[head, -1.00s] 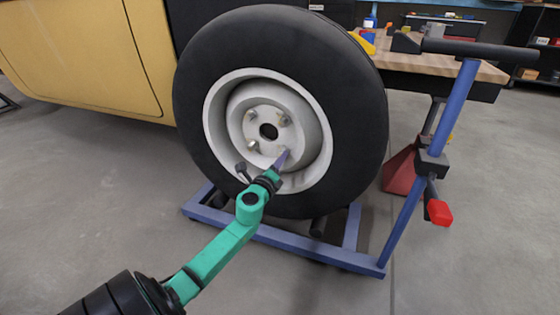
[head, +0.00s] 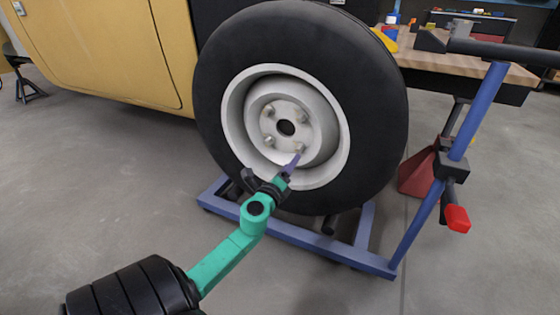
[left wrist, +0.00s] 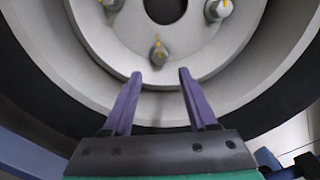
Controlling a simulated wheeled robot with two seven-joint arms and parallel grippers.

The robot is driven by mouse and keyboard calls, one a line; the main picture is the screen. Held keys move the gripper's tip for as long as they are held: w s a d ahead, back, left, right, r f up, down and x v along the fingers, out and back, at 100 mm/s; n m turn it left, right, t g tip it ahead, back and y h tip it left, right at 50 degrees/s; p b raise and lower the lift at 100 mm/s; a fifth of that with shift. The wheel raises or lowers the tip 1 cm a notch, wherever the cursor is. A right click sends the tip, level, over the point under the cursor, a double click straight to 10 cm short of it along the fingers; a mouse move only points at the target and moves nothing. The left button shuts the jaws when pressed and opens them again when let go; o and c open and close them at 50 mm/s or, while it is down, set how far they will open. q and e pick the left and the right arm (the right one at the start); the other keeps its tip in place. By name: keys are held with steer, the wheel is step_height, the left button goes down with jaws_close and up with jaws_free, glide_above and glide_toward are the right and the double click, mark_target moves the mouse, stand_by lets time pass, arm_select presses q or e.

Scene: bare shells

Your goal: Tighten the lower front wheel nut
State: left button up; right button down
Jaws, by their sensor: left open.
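The wheel (head: 335,128) has a black tyre and a pale rim, with several wheel nuts around a dark centre hole. A lower nut (head: 300,148) sits at the lower right of the hub, and it also shows in the left wrist view (left wrist: 158,54) with a yellow mark. My left gripper (head: 296,160) is open at the lower part of the hub. In the left wrist view its two purple fingers (left wrist: 160,76) point at this nut, which shows just beyond and between the tips, with nothing held. My right gripper is not in view.
A blue wheel dolly (head: 310,243) stands under the wheel, its upright (head: 478,115) and red-ended lever (head: 456,218) at the right. A yellow vehicle body (head: 120,50) is at the left. A wooden workbench (head: 460,62) stands behind. The floor at front is clear.

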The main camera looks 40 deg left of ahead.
arm_select(q)
steer(key=b+v, duration=0.1)
steer(key=v, duration=0.8)
steer(key=shift+s, duration=0.25)
steer(key=shift+d, duration=0.1)
